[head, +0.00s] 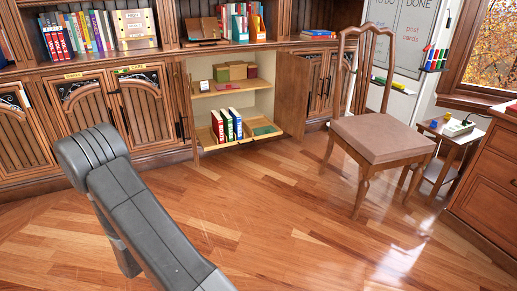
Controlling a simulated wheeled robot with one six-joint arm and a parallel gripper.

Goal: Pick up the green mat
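A small flat green patch, which looks like the green mat (264,130), lies on the lower shelf (207,141) of the open cabinet. It is right of several upright books (227,125) in red, green and blue. It is small in the picture, and its edges are hard to make out. My grey arm rises from the bottom of the head view at the left, well apart from the cabinet. My gripper does not show.
The cabinet door (293,95) stands open on the right of the shelves. Boxes (236,70) sit on the upper shelf. A wooden chair (380,140) stands to the right, with a small side table (452,130) beyond it. The wooden floor (270,215) before the cabinet is clear.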

